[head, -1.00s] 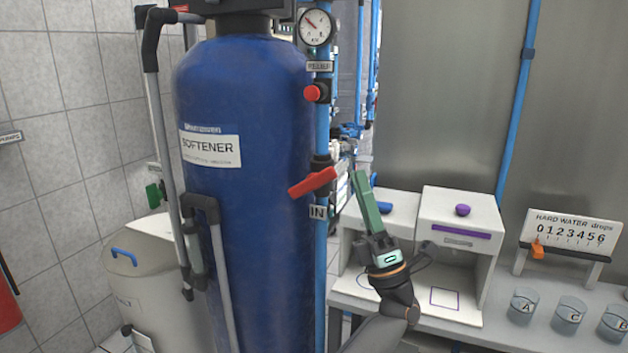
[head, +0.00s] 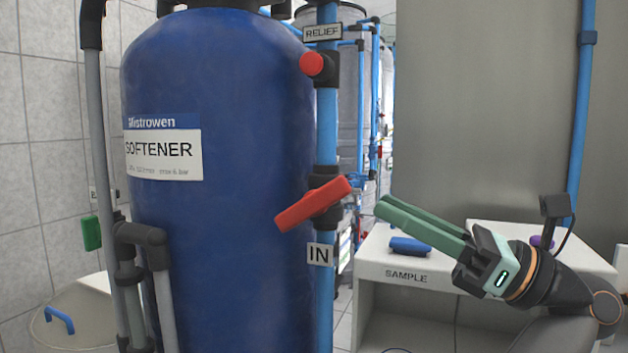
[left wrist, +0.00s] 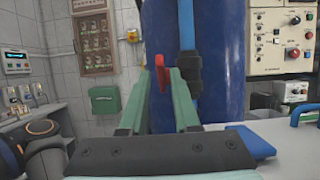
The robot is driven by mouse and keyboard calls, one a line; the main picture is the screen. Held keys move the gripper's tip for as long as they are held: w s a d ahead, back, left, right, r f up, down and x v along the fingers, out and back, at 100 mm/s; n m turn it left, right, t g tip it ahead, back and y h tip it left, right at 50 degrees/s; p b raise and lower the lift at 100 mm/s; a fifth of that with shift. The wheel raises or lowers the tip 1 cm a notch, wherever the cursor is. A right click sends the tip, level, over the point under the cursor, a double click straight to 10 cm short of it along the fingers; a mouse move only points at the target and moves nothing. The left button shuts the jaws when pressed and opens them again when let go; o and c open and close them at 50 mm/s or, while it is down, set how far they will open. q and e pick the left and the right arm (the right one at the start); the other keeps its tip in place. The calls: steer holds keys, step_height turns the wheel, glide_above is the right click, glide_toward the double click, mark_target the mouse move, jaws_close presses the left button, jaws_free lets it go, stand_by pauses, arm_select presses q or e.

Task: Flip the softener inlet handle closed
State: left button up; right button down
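The red softener inlet handle (head: 303,208) is on the black valve of the blue vertical pipe, above the IN label (head: 319,254). It slants from lower left to upper right across the pipe, in front of the blue softener tank (head: 225,90). My left gripper (head: 384,205) is to the right of the handle, its green fingers pointing left towards it, apart from it and empty. In the left wrist view the red handle (left wrist: 160,72) shows upright between the open fingertips, beyond them. My right gripper is not in view.
A red relief knob (head: 312,64) is higher on the same pipe. Grey pipes run down the tank's left side. Open space separates handle and fingertips.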

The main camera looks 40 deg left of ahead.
mark_target(314, 171)
arm_select(q)
steer(key=b+x, duration=0.1)
steer(key=x, duration=1)
steer(key=shift+s+a+r+b, duration=0.15)
steer(key=shift+b, duration=0.15)
jaws_close()
